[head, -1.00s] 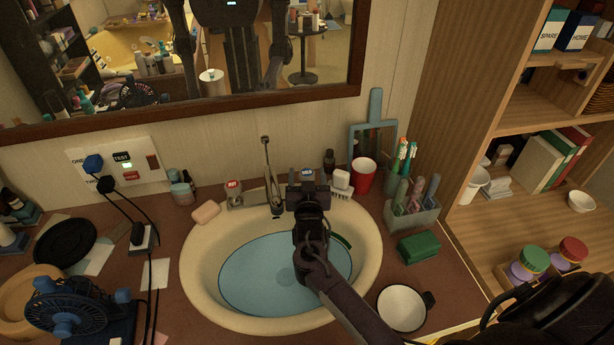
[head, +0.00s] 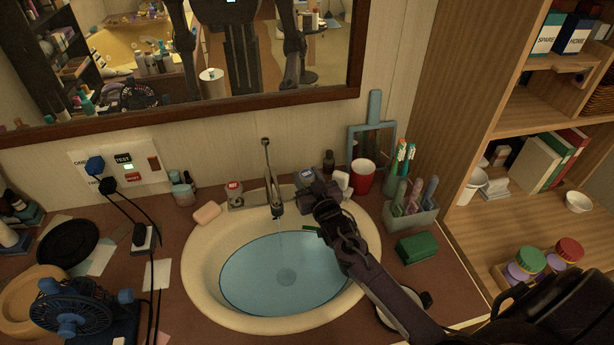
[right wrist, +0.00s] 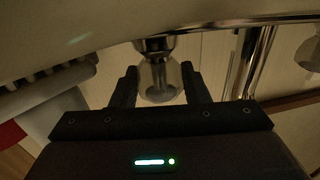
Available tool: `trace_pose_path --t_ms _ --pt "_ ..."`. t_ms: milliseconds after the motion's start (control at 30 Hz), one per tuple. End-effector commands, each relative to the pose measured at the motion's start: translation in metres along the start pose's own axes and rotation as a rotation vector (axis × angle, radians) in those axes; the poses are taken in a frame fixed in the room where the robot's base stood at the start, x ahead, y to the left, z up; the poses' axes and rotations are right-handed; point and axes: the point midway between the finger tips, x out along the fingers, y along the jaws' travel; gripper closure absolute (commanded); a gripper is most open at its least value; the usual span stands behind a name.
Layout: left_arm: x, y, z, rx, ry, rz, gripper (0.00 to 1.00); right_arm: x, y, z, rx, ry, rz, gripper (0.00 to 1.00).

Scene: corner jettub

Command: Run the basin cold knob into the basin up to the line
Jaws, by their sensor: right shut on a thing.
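The basin (head: 200,270) is cream and holds blue water (head: 255,270). A short green mark (head: 310,228), probably the line, shows on its inner back wall, partly hidden by my right arm. The cold knob (head: 306,176) is at the back right of the basin, beside the tap (head: 270,175). My right gripper (head: 318,190) is shut on the cold knob; the right wrist view shows the clear knob (right wrist: 160,82) between both fingers. A faint thin stream seems to fall from the spout. My left gripper is not in view.
The hot knob (head: 234,190) and a soap bar (head: 207,212) are left of the tap.

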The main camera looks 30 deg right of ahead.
Motion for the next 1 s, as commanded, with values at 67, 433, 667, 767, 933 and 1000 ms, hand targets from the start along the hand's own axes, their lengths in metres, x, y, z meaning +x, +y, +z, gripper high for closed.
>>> trace_pose_path --t_ms 67,433,667,767,933,1000 --pt "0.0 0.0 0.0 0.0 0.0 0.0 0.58 0.0 0.0 0.0 0.0 -0.001 -0.008 0.81" --pt "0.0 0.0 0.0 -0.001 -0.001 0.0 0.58 0.0 0.0 0.0 0.001 -0.001 -0.007 0.42" --pt "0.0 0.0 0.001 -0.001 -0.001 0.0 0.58 0.0 0.0 0.0 0.0 -0.001 -0.006 0.37" --pt "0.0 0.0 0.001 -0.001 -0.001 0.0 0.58 -0.001 0.0 0.0 0.0 -0.001 -0.006 0.37" --pt "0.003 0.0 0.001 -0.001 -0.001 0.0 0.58 -0.018 0.0 0.002 0.0 -0.002 -0.007 0.37" --pt "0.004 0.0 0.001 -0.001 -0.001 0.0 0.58 -0.03 0.0 0.002 0.0 -0.003 -0.007 0.37"
